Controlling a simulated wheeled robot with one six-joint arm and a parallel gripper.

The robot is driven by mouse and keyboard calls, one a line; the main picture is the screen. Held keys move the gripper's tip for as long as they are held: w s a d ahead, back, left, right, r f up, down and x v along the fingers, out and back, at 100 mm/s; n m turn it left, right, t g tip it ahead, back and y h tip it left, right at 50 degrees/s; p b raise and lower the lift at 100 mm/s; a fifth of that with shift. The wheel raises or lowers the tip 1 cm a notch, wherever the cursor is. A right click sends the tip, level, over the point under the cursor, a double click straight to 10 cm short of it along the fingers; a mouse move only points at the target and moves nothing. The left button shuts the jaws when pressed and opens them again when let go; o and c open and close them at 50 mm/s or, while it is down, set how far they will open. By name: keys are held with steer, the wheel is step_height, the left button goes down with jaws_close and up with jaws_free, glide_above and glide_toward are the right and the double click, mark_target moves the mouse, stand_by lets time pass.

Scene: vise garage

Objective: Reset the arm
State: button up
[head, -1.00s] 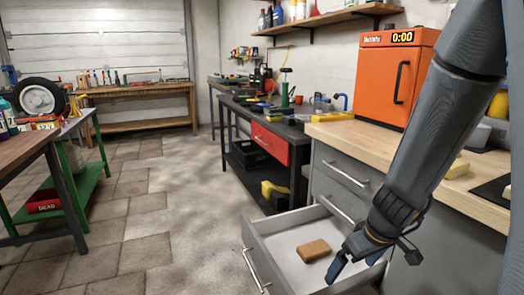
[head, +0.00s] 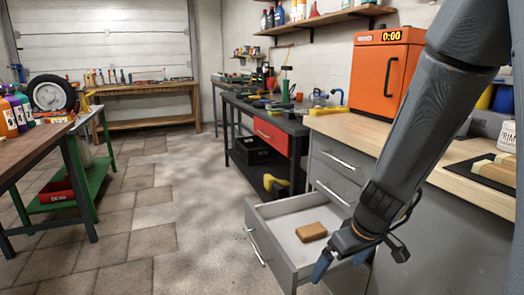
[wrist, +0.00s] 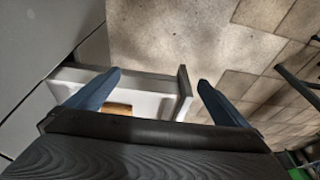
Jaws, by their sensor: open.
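My gripper (head: 340,262) hangs at the end of my arm over the right side of an open drawer (head: 272,212). Its two blue fingers are apart and nothing is between them. In the wrist view my gripper (wrist: 160,95) also shows open, with the drawer (wrist: 184,90) below it. A brown block (head: 311,232) lies alone on the drawer floor, left of the fingers and apart from them. The block (wrist: 116,108) is partly hidden by my gripper in the wrist view.
The grey cabinet with its wooden counter (head: 345,128) stands on the right and carries an orange box (head: 388,70) with a 0:00 display. A black workbench (head: 262,108) with a red drawer stands behind. A green-legged table is at left. The tiled floor (head: 185,220) between is clear.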

steer(key=s+a+n+g+b, duration=0.15)
steer(key=s+a+b, duration=0.35)
steer(key=a, duration=0.9)
steer(key=s+a+g+b, duration=0.1)
steer(key=s+a+b, duration=0.45)
steer(key=s, duration=0.75)
steer(key=d+r+m+h+p, duration=0.1)
steer(key=d+r+m+p, duration=0.2)
steer(key=d+r+p, duration=0.6)
steer(key=d+r+m+p, duration=0.3)
steer(key=d+r+p, duration=0.7)
steer(key=r+p, duration=0.7)
steer(key=p, duration=0.6)
steer(key=shift+d+h, duration=0.15)
steer(key=shift+h, duration=0.25)
steer(key=shift+r+m, duration=0.1)
steer(key=shift+m, duration=0.15)
